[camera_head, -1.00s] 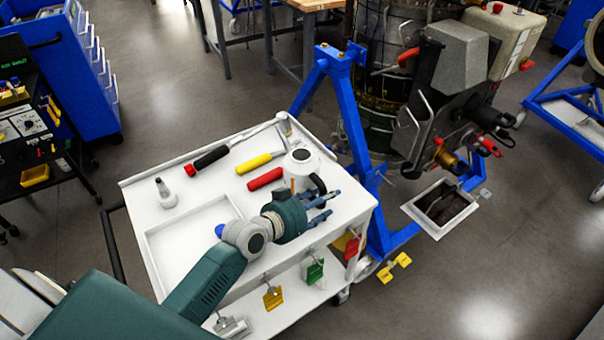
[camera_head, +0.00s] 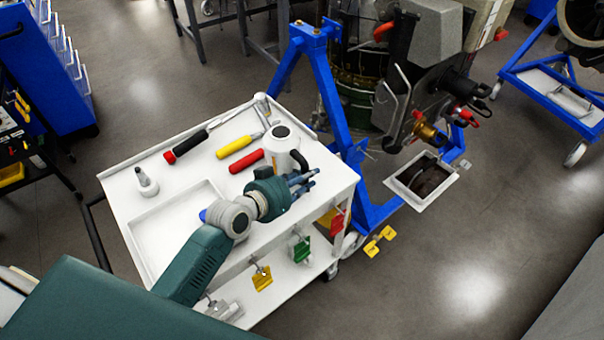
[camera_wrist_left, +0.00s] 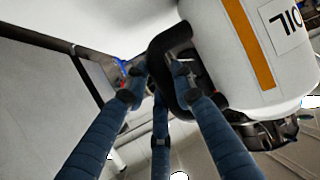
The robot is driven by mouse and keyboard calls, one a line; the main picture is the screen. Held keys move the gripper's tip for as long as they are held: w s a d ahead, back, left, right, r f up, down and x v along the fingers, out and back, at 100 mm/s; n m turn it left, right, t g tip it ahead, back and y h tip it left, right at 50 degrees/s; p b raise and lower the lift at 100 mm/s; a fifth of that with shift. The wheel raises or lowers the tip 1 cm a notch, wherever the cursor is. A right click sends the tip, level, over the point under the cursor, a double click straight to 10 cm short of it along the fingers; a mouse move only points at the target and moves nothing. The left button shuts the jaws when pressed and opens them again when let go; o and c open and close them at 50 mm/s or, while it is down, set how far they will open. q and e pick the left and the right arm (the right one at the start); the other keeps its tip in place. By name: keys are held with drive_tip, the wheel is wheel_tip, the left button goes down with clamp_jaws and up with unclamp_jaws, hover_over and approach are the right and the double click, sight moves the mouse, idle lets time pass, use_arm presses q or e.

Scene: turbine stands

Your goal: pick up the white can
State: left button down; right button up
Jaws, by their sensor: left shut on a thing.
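The white can (camera_head: 281,140) has a dark cap and is at the far right part of the white cart's top, beside the red-handled tool. In the left wrist view the can (camera_wrist_left: 215,40) fills the upper right, with an orange stripe and a partly cut-off label. My left gripper (camera_head: 303,181) is at the can's near right side. Its blue fingers (camera_wrist_left: 157,88) are closed around the can's black handle (camera_wrist_left: 168,58). The can's base is hidden in the head view, so any gap below it is hard to judge. My right gripper is not in view.
The white cart (camera_head: 180,226) also carries a red-and-black tool (camera_head: 186,145), a yellow-handled screwdriver (camera_head: 238,144), a red-handled tool (camera_head: 246,160) and a small grey bottle (camera_head: 146,182). A blue stand (camera_head: 343,120) with machinery is close on the right.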

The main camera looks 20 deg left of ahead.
use_arm(q)
wheel_tip(320, 180, up, 19)
drive_tip(key=shift+r, duration=0.2)
drive_tip(key=c, duration=2.1)
unclamp_jaws()
clamp_jaws()
unclamp_jaws()
clamp_jaws()
drive_tip(key=shift+f, duration=0.1)
